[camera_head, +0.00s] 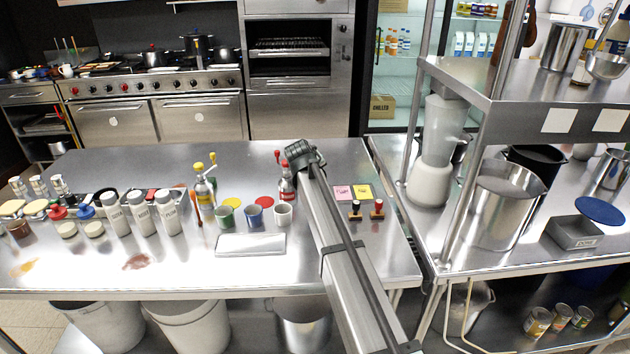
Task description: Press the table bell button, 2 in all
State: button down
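My arm reaches from the bottom edge up across the steel counter (200,262), and my gripper (303,154) is at its far end, over the back part of the counter. The gripper is small and dark here, and its fingers cannot be made out, so I cannot tell whether it is open or shut. I cannot pick out a table bell or its button in this view. My arm and gripper hide part of the counter.
A red-topped bottle (285,190) stands just left of my arm. Pink (343,192) and yellow notes and two stamps lie right of my arm. A steel shelf (560,95) rises at the right.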

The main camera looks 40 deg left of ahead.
jog(key=shift+f, duration=0.5)
dwell(0.8)
jog(key=shift+r, duration=0.95)
jog(key=shift+r, duration=0.1)
jog(key=shift+r, duration=2.4)
dwell(0.9)
notch_tip(320, 180, up, 4)
jog(key=shift+f, duration=0.1)
jog(key=shift+f, duration=0.15)
dwell(0.4)
